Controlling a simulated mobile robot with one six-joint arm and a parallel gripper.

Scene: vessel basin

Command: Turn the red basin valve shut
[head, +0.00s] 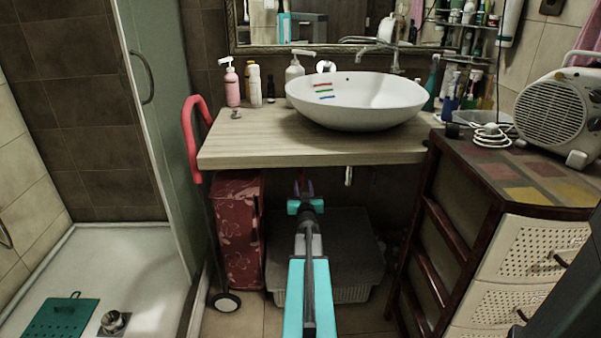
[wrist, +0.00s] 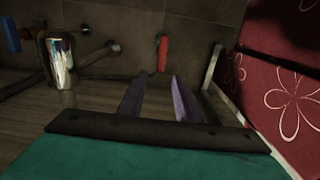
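In the wrist view the red basin valve (wrist: 163,53) is an elongated red handle on the dark tiled wall. It lies beyond my fingertips, close to the gap between them; I cannot tell the exact distance. My gripper (wrist: 156,78) is open, its two purple fingers apart with nothing held between them. In the head view my gripper (head: 304,186) is below the wooden countertop, under the white basin (head: 356,104). A small red patch just above the fingers there may be the valve; the rest is hidden.
A blue valve handle (wrist: 10,35) and a chrome drain trap (wrist: 60,60) are left in the wrist view. A red flowered cabinet (head: 238,230) stands left of my arm in the head view. A grey lidded box (head: 345,250) lies below; a dark wooden drawer unit (head: 435,230) stands right.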

